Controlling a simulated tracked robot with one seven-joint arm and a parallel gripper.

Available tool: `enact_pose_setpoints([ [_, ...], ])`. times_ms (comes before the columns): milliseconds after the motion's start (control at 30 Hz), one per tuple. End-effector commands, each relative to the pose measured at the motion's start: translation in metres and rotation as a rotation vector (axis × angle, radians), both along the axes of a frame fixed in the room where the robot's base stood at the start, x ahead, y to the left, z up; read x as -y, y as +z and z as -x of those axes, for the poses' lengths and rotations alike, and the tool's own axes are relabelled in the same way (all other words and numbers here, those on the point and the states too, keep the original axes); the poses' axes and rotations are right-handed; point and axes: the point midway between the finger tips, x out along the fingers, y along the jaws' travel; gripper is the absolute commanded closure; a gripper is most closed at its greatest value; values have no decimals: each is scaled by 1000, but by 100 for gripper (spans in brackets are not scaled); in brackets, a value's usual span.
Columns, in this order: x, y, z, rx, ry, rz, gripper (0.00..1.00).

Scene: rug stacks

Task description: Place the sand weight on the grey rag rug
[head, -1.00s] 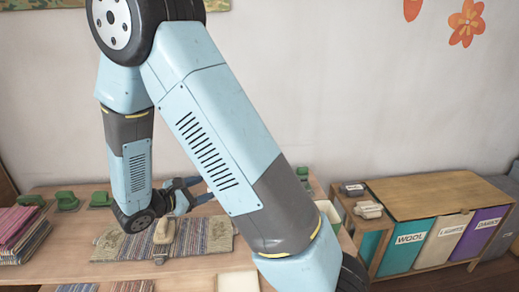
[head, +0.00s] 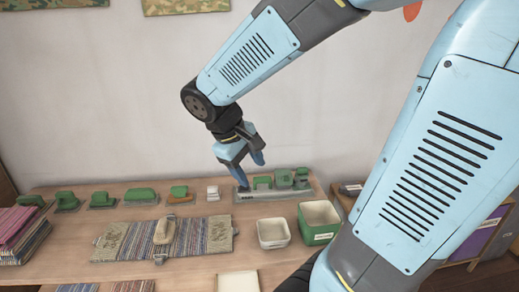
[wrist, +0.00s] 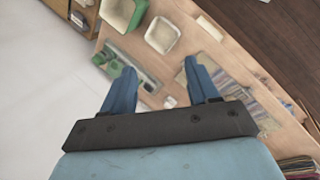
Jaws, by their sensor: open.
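A sand-coloured, rounded weight (head: 164,231) lies on the middle of a striped greyish rag rug (head: 190,236) on the table. Two patterned beige patches lie at the rug's left and right ends. A small grey piece sits at the rug's front edge below the weight. My gripper (head: 250,172) is open and empty, above the back of the table, up and to the right of the rug and apart from the weight. In the wrist view, the fingers (wrist: 159,68) are spread with nothing between them, and the striped rug (wrist: 232,85) shows to the right.
Several green-handled blocks (head: 140,196) line the back of the table. A grey tray (head: 265,194) with green pieces lies under my gripper. A white bin (head: 273,232) and a green bin (head: 319,221) stand right of the rug. A stack of folded rugs (head: 22,238) is at the left.

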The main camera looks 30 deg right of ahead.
Motion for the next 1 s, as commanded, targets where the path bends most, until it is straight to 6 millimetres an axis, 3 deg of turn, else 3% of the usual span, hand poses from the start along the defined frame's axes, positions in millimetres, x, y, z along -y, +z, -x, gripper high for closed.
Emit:
enact_pose_setpoints([
  [500, -14, 67, 56, 425, -264, -435, 40],
  [567, -16, 71, 59, 455, -280, -463, 40],
  [633, -4, 75, 62, 481, -290, -485, 40],
  [1000, -5, 78, 64, 500, -298, -504, 40],
])
